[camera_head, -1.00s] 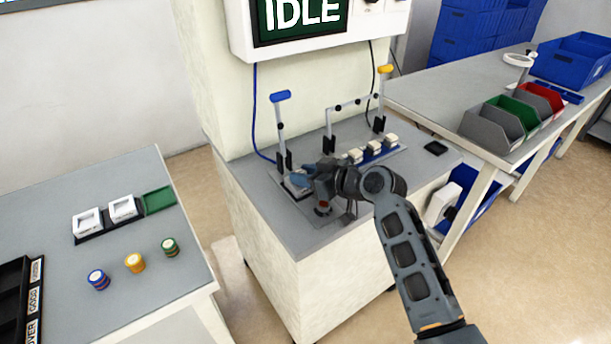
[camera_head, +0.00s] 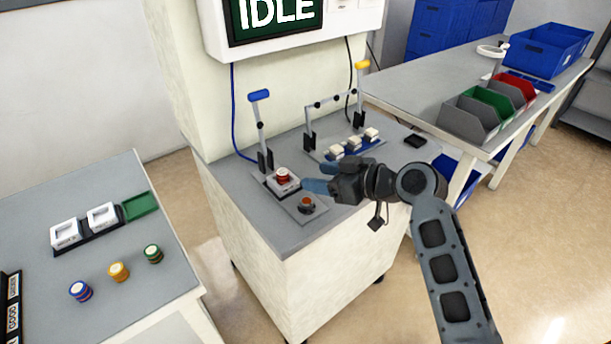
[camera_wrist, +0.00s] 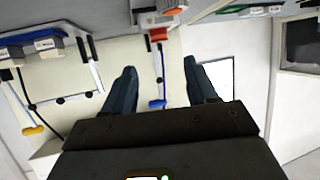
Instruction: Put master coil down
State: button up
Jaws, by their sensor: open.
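A red coil (camera_head: 283,175) sits in a light nest under the blue-handled lever (camera_head: 260,120) on the grey bench top. A brown-orange round piece (camera_head: 306,204) sits on a grey plate just in front of it. I cannot tell for sure which is the master coil. My gripper (camera_head: 317,187) is open and empty, just right of both pieces and apart from them. In the wrist view its fingers (camera_wrist: 163,88) are spread wide, with an orange-red part (camera_wrist: 157,34) beyond them, near the top.
A yellow-handled lever (camera_head: 361,95) and a row of white blocks (camera_head: 354,143) stand behind my gripper. A screen (camera_head: 275,18) reading IDLE hangs above. The left table (camera_head: 130,240) holds several small coil stacks and white blocks. Coloured bins (camera_head: 490,103) stand at right.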

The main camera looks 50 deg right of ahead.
jog(key=shift+s+r, duration=0.3)
jog(key=shift+s, duration=0.35)
jog(key=s+a+f+m+g+h, duration=0.1)
jog(key=s+a+f, duration=0.2)
jog(key=s+a, duration=0.3)
jog(key=s+a+f+m+h, duration=0.1)
jog(key=s+a+f, duration=0.35)
jog(key=a, duration=0.25)
jog(key=s+a+r+n+t+y, duration=0.1)
jog(key=s+a+r, duration=0.4)
jog(key=s, duration=0.3)
jog(key=s+a+r+n+t+y, duration=0.1)
jog(key=s+a+r, duration=0.3)
jog(key=s, duration=0.3)
jog(key=shift+s+a+r, duration=0.35)
jog(key=shift+r, duration=0.25)
